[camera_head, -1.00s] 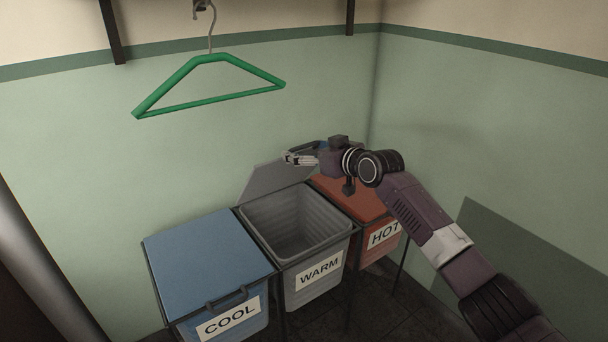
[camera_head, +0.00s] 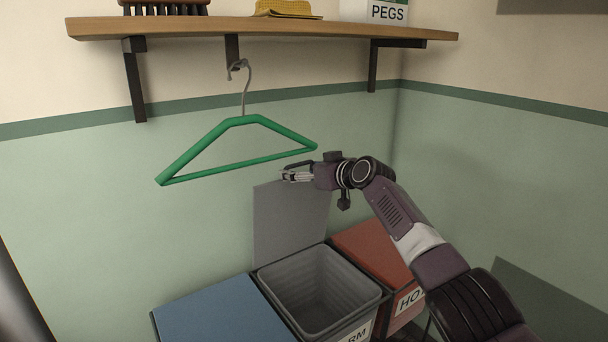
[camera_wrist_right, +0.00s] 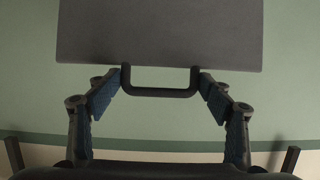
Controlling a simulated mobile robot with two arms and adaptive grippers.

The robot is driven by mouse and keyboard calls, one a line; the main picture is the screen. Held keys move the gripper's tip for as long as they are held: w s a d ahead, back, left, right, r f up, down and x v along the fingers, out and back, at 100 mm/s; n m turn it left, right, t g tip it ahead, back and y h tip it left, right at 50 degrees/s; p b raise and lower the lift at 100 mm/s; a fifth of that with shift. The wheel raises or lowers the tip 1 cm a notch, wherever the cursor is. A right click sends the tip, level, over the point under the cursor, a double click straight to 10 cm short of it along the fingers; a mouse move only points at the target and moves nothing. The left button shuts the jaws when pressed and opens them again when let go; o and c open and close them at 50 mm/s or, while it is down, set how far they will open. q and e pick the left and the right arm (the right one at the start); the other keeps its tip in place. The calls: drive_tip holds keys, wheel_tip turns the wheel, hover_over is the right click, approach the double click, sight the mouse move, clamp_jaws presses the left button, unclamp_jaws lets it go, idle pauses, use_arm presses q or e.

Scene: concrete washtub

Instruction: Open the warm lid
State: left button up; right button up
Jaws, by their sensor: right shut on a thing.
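The warm lid (camera_head: 283,225) is a flat grey panel standing nearly upright behind the open grey warm bin (camera_head: 350,283), against the green wall. My right gripper (camera_head: 284,175) is at the lid's top edge. In the right wrist view the lid (camera_wrist_right: 160,35) fills the upper middle, with its dark bar handle (camera_wrist_right: 160,93) on the edge towards me. The fingers of my right gripper (camera_wrist_right: 162,80) are at the two ends of this handle, shut on it. The warm label is partly cut off in the head view. My left gripper is out of view.
A closed blue bin (camera_head: 222,312) stands to the left, and a closed red bin (camera_head: 372,250) to the right. A green hanger (camera_head: 240,122) hangs close above the gripper. A wooden shelf (camera_head: 260,29) with several items runs above.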

drive_tip(key=shift+w+r, duration=0.25)
drive_tip(key=shift+r, duration=0.55)
drive_tip(key=o, duration=1.3)
drive_tip(key=shift+o, duration=0.3)
drive_tip(key=shift+s+d, duration=0.1)
drive_tip(key=shift+s, duration=0.1)
drive_tip(key=v, duration=1.2)
drive_tip(key=shift+f, duration=0.15)
drive_tip(key=shift+f, duration=0.1)
